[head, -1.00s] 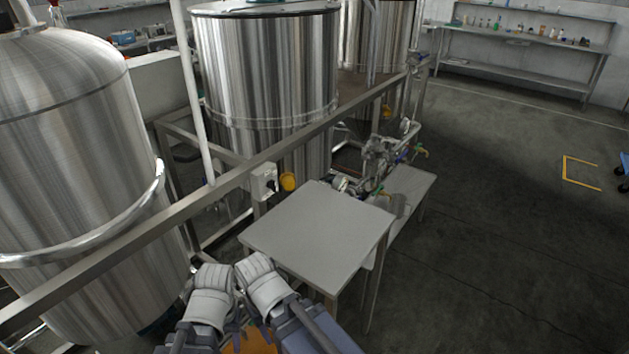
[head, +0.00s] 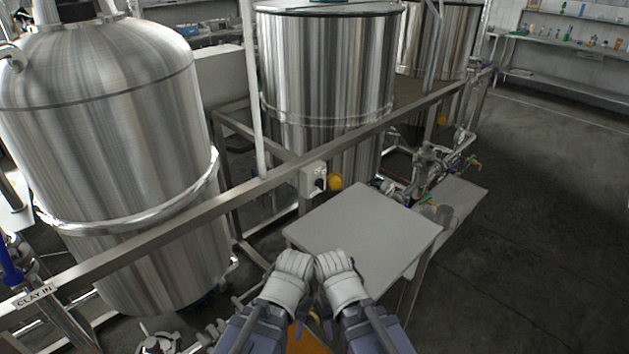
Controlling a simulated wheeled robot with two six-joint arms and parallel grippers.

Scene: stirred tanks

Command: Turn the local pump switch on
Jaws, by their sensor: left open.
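The local pump switch is a small white box (head: 311,179) with a dark knob on its front, mounted on the metal rail. The knob is too small to read its position. A yellow round part (head: 335,182) sits just right of the box. My left gripper (head: 300,308) is at the bottom centre, below and apart from the switch, mostly hidden under its own white wrist. It is open, and I see nothing in it. My right gripper is beside it, hidden behind its wrist, so its jaws do not show.
A grey steel table (head: 365,232) stands in front of the switch, close beyond my wrists. The metal rail (head: 262,187) runs across before the steel tanks (head: 120,150). Pipes and valves (head: 430,160) stand behind the table. Floor on the right is clear.

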